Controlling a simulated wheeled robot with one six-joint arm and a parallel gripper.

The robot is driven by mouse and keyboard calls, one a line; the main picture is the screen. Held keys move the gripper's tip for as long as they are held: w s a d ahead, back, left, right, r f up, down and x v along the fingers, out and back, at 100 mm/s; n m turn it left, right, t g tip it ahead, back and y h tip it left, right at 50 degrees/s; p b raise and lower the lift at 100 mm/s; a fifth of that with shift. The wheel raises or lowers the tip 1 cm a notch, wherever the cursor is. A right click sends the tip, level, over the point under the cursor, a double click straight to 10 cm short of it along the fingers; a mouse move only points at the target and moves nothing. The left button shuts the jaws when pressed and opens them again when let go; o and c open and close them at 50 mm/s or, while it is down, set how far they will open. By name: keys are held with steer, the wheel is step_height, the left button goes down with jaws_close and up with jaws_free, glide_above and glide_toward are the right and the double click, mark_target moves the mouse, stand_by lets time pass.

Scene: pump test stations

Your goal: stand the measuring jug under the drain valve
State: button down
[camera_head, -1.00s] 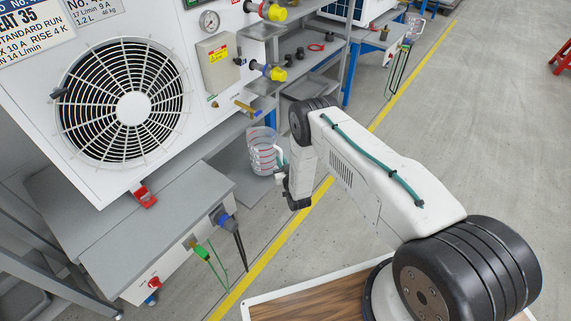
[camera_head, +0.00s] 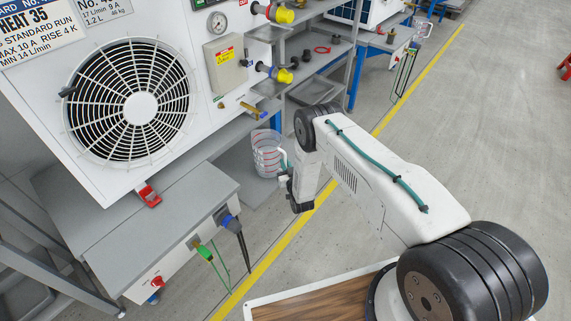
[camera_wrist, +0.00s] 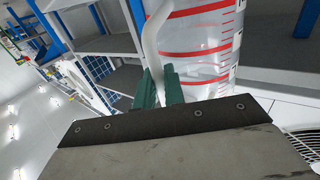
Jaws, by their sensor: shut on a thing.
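The measuring jug (camera_head: 267,160) is clear with red graduation marks and looks roughly upright. It is also large in the wrist view (camera_wrist: 205,45). My gripper (camera_head: 285,179) is at the jug's right side, and its green fingers (camera_wrist: 160,88) are shut on the white handle (camera_wrist: 153,42). The brass drain valve (camera_head: 252,110) with a yellow lever sticks out low on the white unit's side. In the head view the jug shows just below and a little right of the valve. Whether the jug's base touches the grey surface below cannot be told.
The white unit with a fan (camera_head: 140,109) stands on the left, above a grey bench box (camera_head: 150,225). Yellow-capped ports (camera_head: 283,75) stick out above the valve. Grey shelves (camera_head: 318,92) stand behind.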

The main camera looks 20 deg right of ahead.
steer(key=shift+f, duration=0.1)
steer(key=c, duration=1.4)
jaws_free()
steer(key=s, duration=0.7)
steer(key=shift+s+d, duration=0.15)
steer(key=shift+s, duration=0.25)
steer(key=shift+f, duration=0.1)
